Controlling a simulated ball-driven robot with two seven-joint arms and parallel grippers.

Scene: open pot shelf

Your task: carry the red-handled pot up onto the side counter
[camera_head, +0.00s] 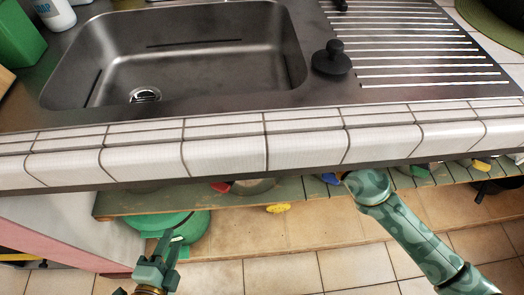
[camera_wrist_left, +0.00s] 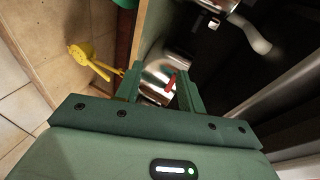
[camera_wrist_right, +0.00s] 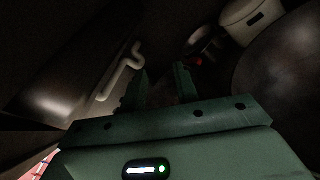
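The red-handled pot shows in the head view as a red handle (camera_head: 220,187) and part of a metal body (camera_head: 252,186) on the shelf under the sink counter; the counter edge hides the rest. My left gripper (camera_head: 160,262) is below the counter edge at lower left, apart from that pot. In the left wrist view it is open (camera_wrist_left: 156,86), with a silver surface and red strip (camera_wrist_left: 171,82) beyond its fingers. My right arm reaches under the counter, its gripper hidden in the head view. In the right wrist view my right gripper (camera_wrist_right: 161,84) is open, with a small red spot (camera_wrist_right: 199,62) beyond it.
The green shelf (camera_head: 120,204) holds other cookware with blue (camera_head: 329,178), yellow (camera_head: 278,208) and green handles. A round green object (camera_head: 175,225) is near my left gripper. The tiled counter edge (camera_head: 300,145) overhangs the shelf. A pipe (camera_wrist_right: 122,74) shows in the dark right wrist view.

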